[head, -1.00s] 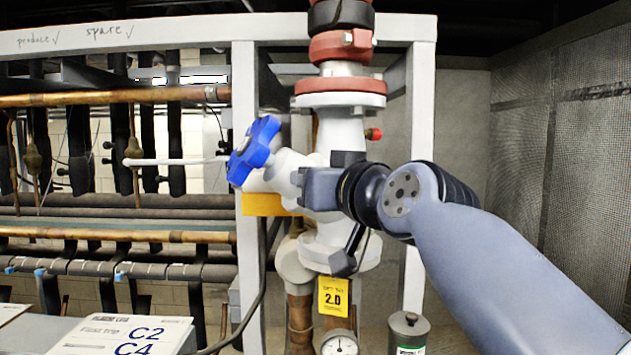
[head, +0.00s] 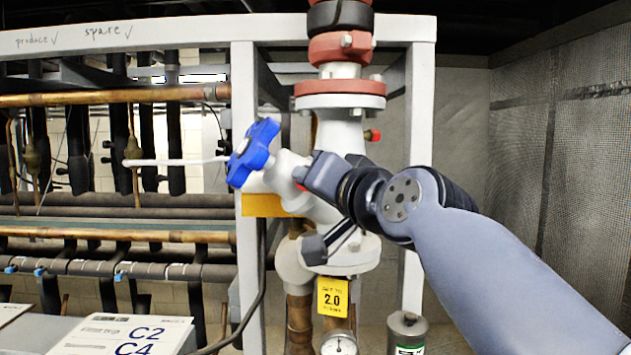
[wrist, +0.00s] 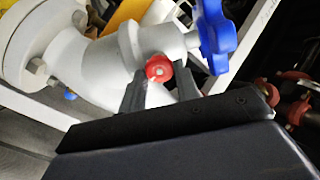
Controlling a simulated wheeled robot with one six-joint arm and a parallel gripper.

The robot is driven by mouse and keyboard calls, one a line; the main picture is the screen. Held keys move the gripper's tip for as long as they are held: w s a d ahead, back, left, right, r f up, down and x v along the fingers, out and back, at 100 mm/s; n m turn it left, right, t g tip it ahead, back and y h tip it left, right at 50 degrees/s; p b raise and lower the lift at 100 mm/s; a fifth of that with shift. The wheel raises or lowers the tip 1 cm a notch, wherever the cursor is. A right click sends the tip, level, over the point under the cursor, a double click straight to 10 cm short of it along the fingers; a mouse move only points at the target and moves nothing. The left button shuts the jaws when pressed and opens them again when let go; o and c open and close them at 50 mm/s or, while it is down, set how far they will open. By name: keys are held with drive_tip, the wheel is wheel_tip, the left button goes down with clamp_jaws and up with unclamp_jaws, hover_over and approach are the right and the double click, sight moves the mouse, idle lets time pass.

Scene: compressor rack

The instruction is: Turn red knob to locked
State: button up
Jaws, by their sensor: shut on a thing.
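The red knob (wrist: 159,67) is a small round red piece on the pale valve body (wrist: 75,75). In the wrist view it sits between the two dark fingers of my gripper (wrist: 159,82), which is shut on it. In the head view a sliver of the red knob (head: 302,187) shows beside my gripper (head: 308,178); the rest is hidden behind it. My gripper is tilted, reaching the valve from the right. The knob's lock marking cannot be read.
A blue handwheel (head: 252,153) stands close left of my gripper. A second small red cap (head: 373,135) sticks out of the pipe above. A yellow tag (head: 332,297) and a gauge (head: 339,344) are below. A white frame post (head: 418,110) stands behind my arm.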

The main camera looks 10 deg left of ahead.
idle(0.3)
drive_tip(key=o, duration=1)
drive_tip(key=shift+c, duration=0.2)
drive_tip(key=shift+s+d, duration=0.1)
drive_tip(key=b+v, duration=0.4)
drive_tip(key=v, duration=0.6)
drive_tip(key=shift+s+d, duration=0.15)
drive_tip(key=shift+s, duration=0.1)
drive_tip(key=p+x, duration=0.4)
drive_tip(key=x, duration=0.7)
